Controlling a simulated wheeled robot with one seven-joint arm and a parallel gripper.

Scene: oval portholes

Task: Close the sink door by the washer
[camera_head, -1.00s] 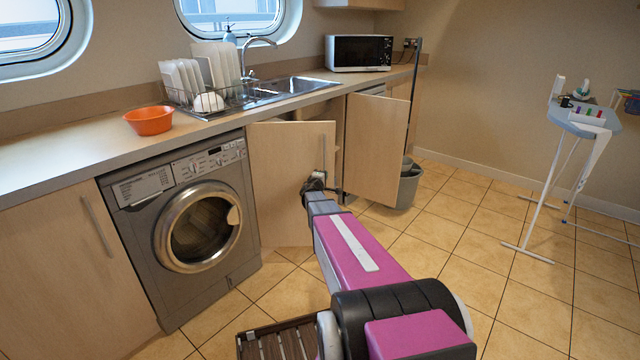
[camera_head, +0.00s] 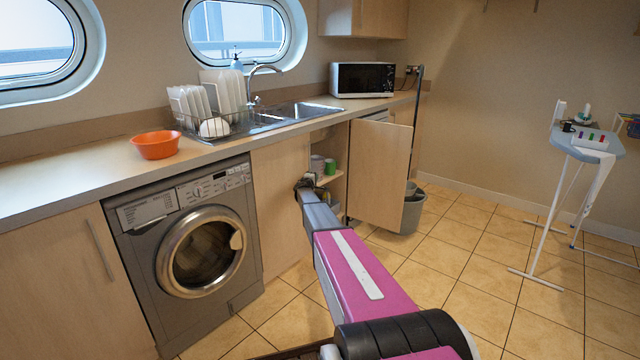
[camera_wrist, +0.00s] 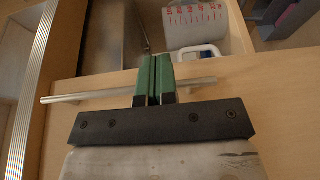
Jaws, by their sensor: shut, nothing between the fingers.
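The sink door by the washer (camera_head: 278,210) is a pale wood panel right of the washer (camera_head: 205,240). It stands in line or nearly in line with the cabinet front; I cannot tell whether it is fully flush. My gripper (camera_head: 306,183) is at its right edge, shut and empty. In the wrist view the shut green fingers (camera_wrist: 154,75) lie across the door's bar handle (camera_wrist: 85,95), in front of the door face (camera_wrist: 280,100). The fingers hide part of the handle, and my arm hides the lower right of the door.
The other sink door (camera_head: 380,175) stands open on the right, with a grey bin (camera_head: 412,212) beside it. Cans and a white jug (camera_wrist: 195,25) show inside the cabinet. An ironing board (camera_head: 588,147) stands far right. Tiled floor (camera_head: 480,240) between is clear.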

